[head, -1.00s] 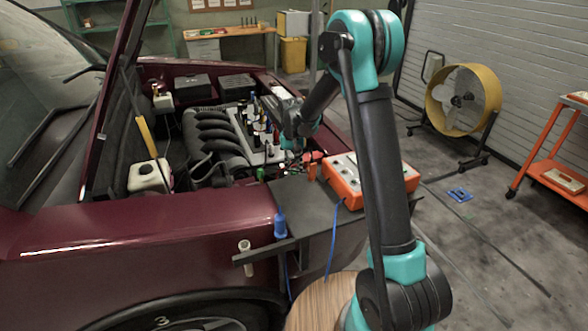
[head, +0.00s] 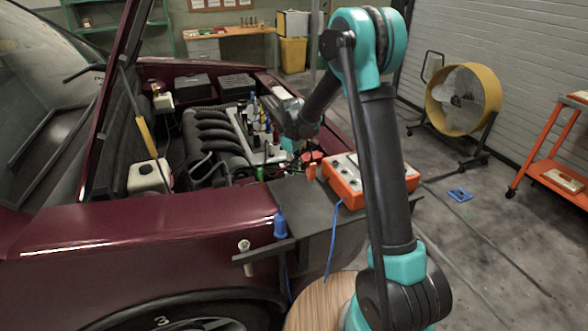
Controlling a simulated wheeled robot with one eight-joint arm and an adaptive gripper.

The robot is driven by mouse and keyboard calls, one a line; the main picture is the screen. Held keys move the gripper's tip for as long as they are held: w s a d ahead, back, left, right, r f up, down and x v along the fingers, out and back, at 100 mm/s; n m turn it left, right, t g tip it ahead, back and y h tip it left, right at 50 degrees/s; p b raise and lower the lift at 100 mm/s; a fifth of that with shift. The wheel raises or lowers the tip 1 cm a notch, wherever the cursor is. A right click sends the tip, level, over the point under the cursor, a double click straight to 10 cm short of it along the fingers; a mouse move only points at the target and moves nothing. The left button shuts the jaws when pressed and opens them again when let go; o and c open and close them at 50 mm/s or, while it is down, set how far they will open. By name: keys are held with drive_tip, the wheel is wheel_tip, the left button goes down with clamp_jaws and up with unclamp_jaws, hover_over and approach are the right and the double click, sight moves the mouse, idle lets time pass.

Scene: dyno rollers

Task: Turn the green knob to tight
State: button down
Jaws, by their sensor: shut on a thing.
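My gripper (head: 288,158) is low at the front edge of the engine bay, beyond the dark front panel. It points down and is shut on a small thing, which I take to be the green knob. The gripper and the clutter around it largely hide that knob, and its turn position cannot be read. A small green piece (head: 260,174) shows just left of my gripper; I cannot tell whether it belongs to the knob.
An orange box with dials (head: 345,178) stands just right of my gripper, with an orange-red piece (head: 312,170) beside it. A row of coloured bottle-like parts (head: 258,125) and the black engine intake (head: 210,135) lie behind and left. A blue-capped part (head: 280,224) stands nearer.

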sight(296, 171)
drive_tip(key=n, duration=1.3)
drive_tip(key=shift+d+n, duration=0.1)
drive_tip(key=shift+n, duration=0.3)
idle(0.4)
drive_tip(key=c, duration=1.3)
unclamp_jaws()
drive_tip(key=shift+r, duration=0.1)
wheel_tip(296, 171, up, 12)
drive_tip(key=shift+s, duration=0.15)
drive_tip(key=shift+d, duration=0.25)
